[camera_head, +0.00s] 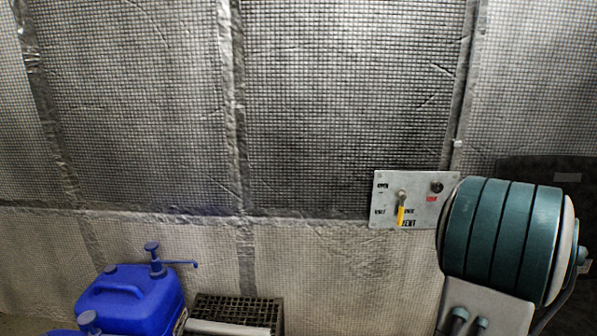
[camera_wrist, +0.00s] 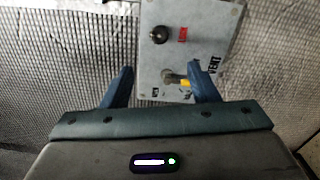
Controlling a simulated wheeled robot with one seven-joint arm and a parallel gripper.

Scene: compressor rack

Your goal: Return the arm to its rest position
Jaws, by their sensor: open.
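My gripper (camera_wrist: 160,88) shows in the wrist view with its two blue-grey fingers apart and nothing held between them. A grey metal control panel (camera_wrist: 205,35) lies beyond the fingers. Its lever with a yellow handle (camera_wrist: 184,82) appears close to the right finger; I cannot tell whether they touch. In the head view the panel (camera_head: 388,215) is on the wall, and the yellow handle (camera_head: 401,216) points down. My teal-banded arm covers the area right of the panel, and the gripper is not visible there.
The wall (camera_head: 340,100) is covered in quilted foil and mesh. A blue jerrycan (camera_head: 130,305) with a pump stands at the lower left, beside a dark grated box (camera_head: 240,308). Part of another blue container (camera_head: 80,331) shows at the bottom edge. A dark shape stands behind my arm at right.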

